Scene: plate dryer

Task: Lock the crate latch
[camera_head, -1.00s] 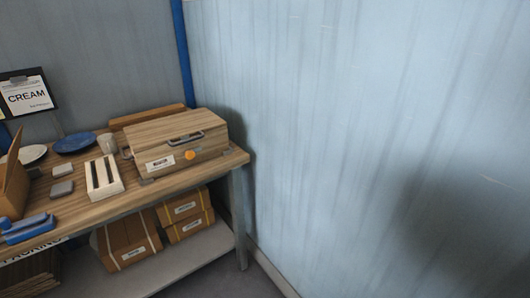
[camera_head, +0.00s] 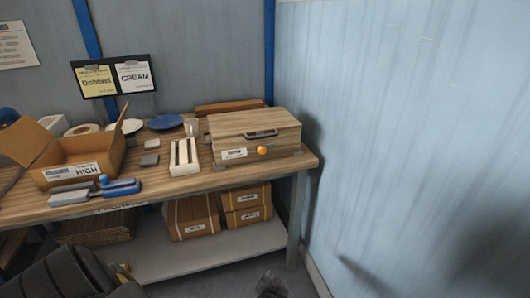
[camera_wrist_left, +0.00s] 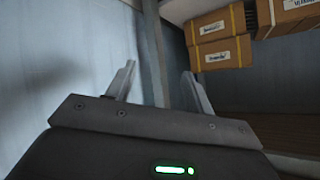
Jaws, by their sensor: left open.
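The wooden crate (camera_head: 228,140) sits on the right end of the workbench, its lid down. Its front carries a white label, a dark metal handle (camera_head: 260,134) and a round orange latch knob (camera_head: 263,150). The latch's detail is too small to read. My left gripper (camera_head: 270,284) shows only partly at the bottom edge of the head view, below and in front of the bench, well away from the crate. In the left wrist view its fingers (camera_wrist_left: 157,76) are apart with nothing between them. The crate is not seen there. My right gripper is not in view.
The workbench (camera_head: 225,178) ends near the pale wall (camera_head: 400,120); its leg (camera_head: 297,215) stands below the crate. Left of the crate are a slotted white block (camera_head: 184,157), blue plate (camera_head: 166,122), open carton (camera_head: 85,160) and blue-handled tool (camera_head: 117,188).

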